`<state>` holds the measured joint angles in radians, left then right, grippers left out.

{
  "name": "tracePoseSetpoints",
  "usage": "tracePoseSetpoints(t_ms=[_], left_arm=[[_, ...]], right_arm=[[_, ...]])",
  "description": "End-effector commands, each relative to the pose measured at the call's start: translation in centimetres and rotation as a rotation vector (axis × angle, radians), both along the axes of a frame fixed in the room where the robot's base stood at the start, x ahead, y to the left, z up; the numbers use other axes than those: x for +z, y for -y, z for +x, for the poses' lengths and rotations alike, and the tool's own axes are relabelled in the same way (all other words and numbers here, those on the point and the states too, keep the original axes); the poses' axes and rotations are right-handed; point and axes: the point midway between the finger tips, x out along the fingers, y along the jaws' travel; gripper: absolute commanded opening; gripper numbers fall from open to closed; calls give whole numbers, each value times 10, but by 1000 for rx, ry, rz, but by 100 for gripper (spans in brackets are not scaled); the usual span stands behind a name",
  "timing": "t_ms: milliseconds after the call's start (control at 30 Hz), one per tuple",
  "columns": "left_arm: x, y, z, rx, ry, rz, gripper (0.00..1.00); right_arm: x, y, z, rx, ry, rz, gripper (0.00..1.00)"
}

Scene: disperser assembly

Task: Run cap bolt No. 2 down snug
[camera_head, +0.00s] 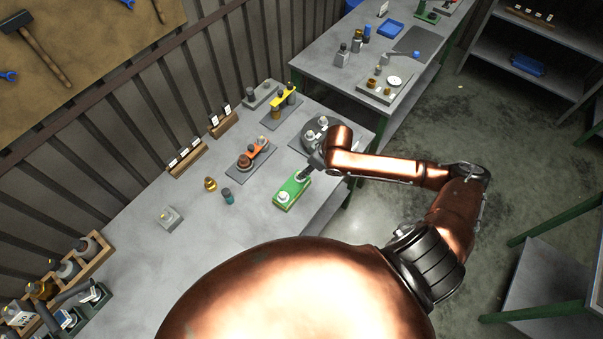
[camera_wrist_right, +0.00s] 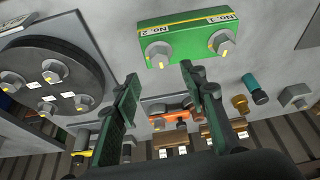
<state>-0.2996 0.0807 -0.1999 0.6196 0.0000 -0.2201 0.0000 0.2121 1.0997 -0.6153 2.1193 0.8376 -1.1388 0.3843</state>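The green block (camera_head: 290,193) lies on the workbench and shows in the right wrist view (camera_wrist_right: 188,37) with labels reading No. 2 and No. 1. Cap bolt No. 2 (camera_wrist_right: 158,54) is a grey hex head at the block's left in the wrist view. Cap bolt No. 1 (camera_wrist_right: 222,44) sits at the right. How far either is screwed in cannot be told. My right gripper (camera_wrist_right: 159,78) is open and empty, with bolt No. 2 beyond the gap between its fingers, apart from it. In the head view it (camera_head: 309,168) is at the block's far end. My left gripper is out of view.
A dark round plate with bolts (camera_wrist_right: 46,76) stands close to the block. An orange fixture (camera_head: 247,160), a yellow fixture (camera_head: 285,101), a brass part (camera_head: 210,184) and a teal-and-dark part (camera_head: 228,196) stand nearby. The bench left of the block (camera_head: 200,245) is mostly clear.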

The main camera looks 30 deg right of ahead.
Motion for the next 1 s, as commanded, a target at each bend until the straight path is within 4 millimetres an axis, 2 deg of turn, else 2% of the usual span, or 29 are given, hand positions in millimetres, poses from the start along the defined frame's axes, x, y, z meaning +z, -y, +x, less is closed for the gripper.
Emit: tracePoseSetpoints(t_ms=[500,867,1000], left_arm=[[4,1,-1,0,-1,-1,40],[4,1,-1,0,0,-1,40],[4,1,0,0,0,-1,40]], right_arm=[[-63,-12,24,0,0,0,39],[-70,-13,26,1,0,0,39],[-70,-13,26,1,0,0,32]])
